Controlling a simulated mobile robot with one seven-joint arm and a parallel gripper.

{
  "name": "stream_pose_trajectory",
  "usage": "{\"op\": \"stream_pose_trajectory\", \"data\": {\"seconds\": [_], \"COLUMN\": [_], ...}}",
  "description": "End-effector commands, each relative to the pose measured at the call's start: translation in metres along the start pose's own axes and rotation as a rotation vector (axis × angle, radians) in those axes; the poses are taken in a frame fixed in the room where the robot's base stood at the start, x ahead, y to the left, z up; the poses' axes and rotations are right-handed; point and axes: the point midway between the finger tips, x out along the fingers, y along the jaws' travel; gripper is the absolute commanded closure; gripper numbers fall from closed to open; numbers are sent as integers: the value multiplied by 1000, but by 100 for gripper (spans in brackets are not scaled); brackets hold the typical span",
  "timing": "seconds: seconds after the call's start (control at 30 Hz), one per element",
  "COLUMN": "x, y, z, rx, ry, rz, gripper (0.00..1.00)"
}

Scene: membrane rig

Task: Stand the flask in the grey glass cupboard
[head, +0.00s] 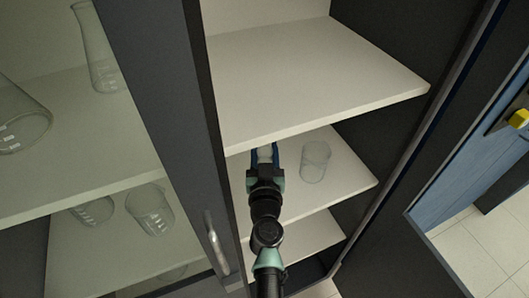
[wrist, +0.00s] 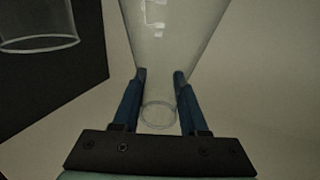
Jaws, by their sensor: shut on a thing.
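My gripper (head: 264,155) reaches into the open right-hand side of the grey cupboard (head: 180,110), below the upper shelf (head: 315,75). It is shut on the clear flask. In the wrist view the two blue fingers (wrist: 158,88) hold the narrow neck of the flask (wrist: 165,40), with its round rim between them and its body widening away. In the head view only a little of the flask shows between the fingers. It is over the middle shelf (head: 335,195); I cannot tell whether its base touches.
A clear beaker (head: 314,162) stands on the middle shelf, right of my gripper; it also shows in the wrist view (wrist: 38,25). The upper shelf looks empty. Left, behind glass, stand a tall flask (head: 100,50) and several other vessels. A door handle (head: 217,243) is close to my arm.

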Motion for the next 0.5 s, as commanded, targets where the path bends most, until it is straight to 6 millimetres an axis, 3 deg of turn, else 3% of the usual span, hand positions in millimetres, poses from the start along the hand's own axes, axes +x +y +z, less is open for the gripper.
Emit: {"op": "stream_pose_trajectory", "data": {"seconds": [0.37, 0.4, 0.5], "x": [0, 0, 0], "y": [0, 0, 0], "z": [4, 3, 3], "rx": [-1, 0, 0], "ry": [1, 1, 0], "rz": [-1, 0, 0], "gripper": [100, 50, 32]}}
